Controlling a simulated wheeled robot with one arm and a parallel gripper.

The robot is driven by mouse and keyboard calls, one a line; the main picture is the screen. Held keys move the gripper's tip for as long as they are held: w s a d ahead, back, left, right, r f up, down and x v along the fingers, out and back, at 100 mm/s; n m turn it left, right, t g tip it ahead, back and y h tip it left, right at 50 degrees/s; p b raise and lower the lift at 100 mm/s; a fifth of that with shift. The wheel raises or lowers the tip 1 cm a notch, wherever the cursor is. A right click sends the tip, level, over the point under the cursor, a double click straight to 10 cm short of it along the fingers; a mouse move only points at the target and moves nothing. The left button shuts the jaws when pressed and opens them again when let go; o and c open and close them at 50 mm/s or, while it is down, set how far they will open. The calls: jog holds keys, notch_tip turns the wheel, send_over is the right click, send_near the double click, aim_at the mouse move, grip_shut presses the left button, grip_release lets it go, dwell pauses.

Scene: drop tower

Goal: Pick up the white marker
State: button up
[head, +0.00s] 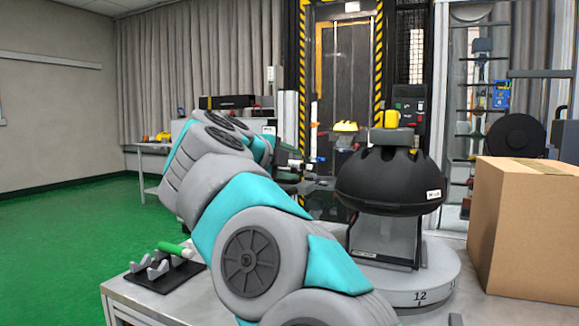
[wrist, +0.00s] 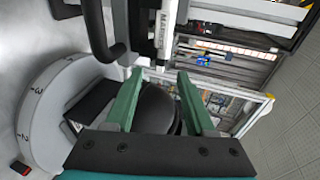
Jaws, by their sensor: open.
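The white marker (wrist: 166,32), with dark lettering on its side, stands near the top middle of the wrist view. Its lower end comes close to the gap between my fingertips. My gripper (wrist: 160,73) is open, with its two green fingers apart and nothing clasped between them. Whether a finger touches the marker I cannot tell. In the head view my gripper (head: 312,165) shows small beyond my arm, left of the black dome (head: 390,180). I cannot make out the marker clearly in the head view.
The dome stands on a round grey numbered turntable (head: 425,285), also in the wrist view (wrist: 40,115). A cardboard box (head: 525,225) is at the right. A black rack (head: 165,270) with a green-handled tool lies at front left. Green floor (head: 80,230) is clear at left.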

aim_at(304, 166)
jog(key=x, duration=0.4)
jog(key=shift+w+d, duration=0.15)
jog(key=shift+w, duration=0.2)
grip_shut()
